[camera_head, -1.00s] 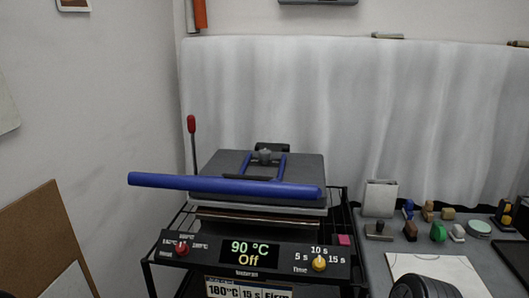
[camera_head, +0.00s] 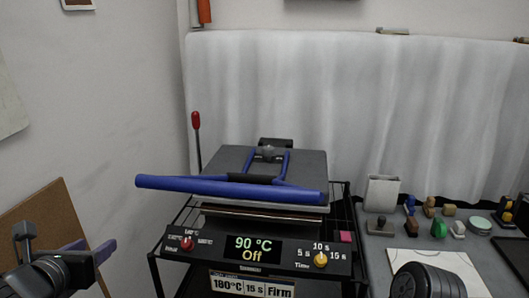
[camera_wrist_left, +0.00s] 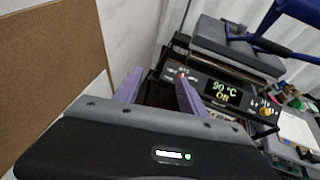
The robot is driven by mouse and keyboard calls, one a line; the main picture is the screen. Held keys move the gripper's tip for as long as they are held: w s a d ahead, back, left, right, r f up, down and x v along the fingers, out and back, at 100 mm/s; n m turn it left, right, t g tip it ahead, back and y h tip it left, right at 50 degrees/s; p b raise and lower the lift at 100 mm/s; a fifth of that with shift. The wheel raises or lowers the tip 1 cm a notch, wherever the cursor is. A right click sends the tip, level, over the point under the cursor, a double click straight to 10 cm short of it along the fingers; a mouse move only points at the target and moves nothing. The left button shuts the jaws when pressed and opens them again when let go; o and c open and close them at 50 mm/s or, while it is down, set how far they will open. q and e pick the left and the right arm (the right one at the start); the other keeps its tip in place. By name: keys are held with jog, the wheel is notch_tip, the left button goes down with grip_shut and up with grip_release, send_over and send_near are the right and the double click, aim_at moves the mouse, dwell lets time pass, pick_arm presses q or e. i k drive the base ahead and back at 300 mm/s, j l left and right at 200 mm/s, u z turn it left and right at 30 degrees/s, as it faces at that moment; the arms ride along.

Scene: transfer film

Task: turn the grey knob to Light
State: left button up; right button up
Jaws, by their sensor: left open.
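A small grey knob (camera_head: 267,152) sits on top of the heat press (camera_head: 307,166), between the blue arms at the back. No Light marking is readable near it. The press has a long blue handle (camera_head: 230,189) across its front. My left gripper (camera_head: 91,249) is at the lower left in the head view, left of the press and well apart from the knob. In the left wrist view its purple fingers (camera_wrist_left: 157,88) are spread with nothing between them.
The front panel has a red knob (camera_head: 187,243), a display (camera_head: 252,248) reading 90 °C Off and a yellow knob (camera_head: 320,260). A card below reads 180°C, 15 s, Firm. A brown board (camera_head: 40,215) leans at left. Small items crowd the right table.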

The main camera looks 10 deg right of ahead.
aim_at(268, 151)
jog(key=i+j+z, duration=0.15)
jog(key=i+z, duration=0.3)
jog(key=i+j+z, duration=0.3)
jog(key=z, duration=0.15)
jog(key=i+j+z, duration=0.45)
